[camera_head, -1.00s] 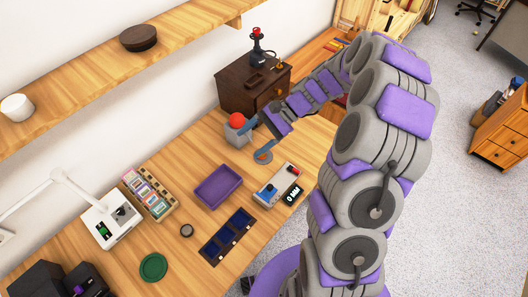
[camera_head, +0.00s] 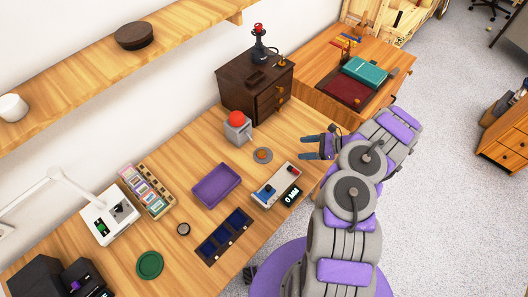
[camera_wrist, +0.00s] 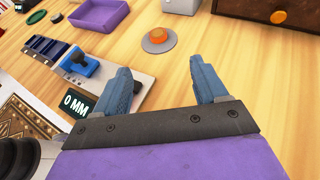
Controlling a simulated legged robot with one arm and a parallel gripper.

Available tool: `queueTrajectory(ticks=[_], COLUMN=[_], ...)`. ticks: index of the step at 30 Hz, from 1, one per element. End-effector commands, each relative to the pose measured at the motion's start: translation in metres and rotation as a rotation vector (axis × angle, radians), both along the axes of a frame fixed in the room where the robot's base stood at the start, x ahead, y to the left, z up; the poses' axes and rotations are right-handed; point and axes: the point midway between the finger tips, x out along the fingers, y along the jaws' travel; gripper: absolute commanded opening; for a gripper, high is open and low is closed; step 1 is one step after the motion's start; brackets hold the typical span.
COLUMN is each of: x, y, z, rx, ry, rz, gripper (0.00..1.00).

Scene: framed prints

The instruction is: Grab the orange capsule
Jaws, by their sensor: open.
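The orange capsule (camera_head: 263,154) looks like a small orange piece on a round grey disc on the wooden bench. It also shows in the wrist view (camera_wrist: 159,37), ahead of the fingers near the top middle. My gripper (camera_head: 303,147) is open and empty, to the right of the disc and apart from it, with its blue fingers pointing left toward the capsule. In the wrist view my gripper (camera_wrist: 161,66) has a wide gap between the fingertips, with only bench surface in it.
A measuring device (camera_head: 276,186) with a "0 MM" display sits just below the disc. A grey box with a red dome (camera_head: 237,118) and a dark drawer cabinet (camera_head: 256,85) stand behind. A purple tray (camera_head: 216,185) lies to the left. The bench between gripper and disc is clear.

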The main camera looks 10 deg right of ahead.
Motion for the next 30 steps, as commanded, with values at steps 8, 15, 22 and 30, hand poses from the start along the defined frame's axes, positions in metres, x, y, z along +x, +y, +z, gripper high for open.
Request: queueTrajectory(ticks=[8, 15, 22, 30], x=[0.015, 0.032, 0.041, 0.046], y=[0.041, 0.077, 0.099, 0.122], z=[-0.019, -0.037, -0.046, -0.058], rx=[0.003, 0.005, 0.003, 0.005], ry=[0.004, 0.001, 0.002, 0.003], rz=[0.003, 0.004, 0.001, 0.003], gripper=[0.72, 0.72, 0.72, 0.72])
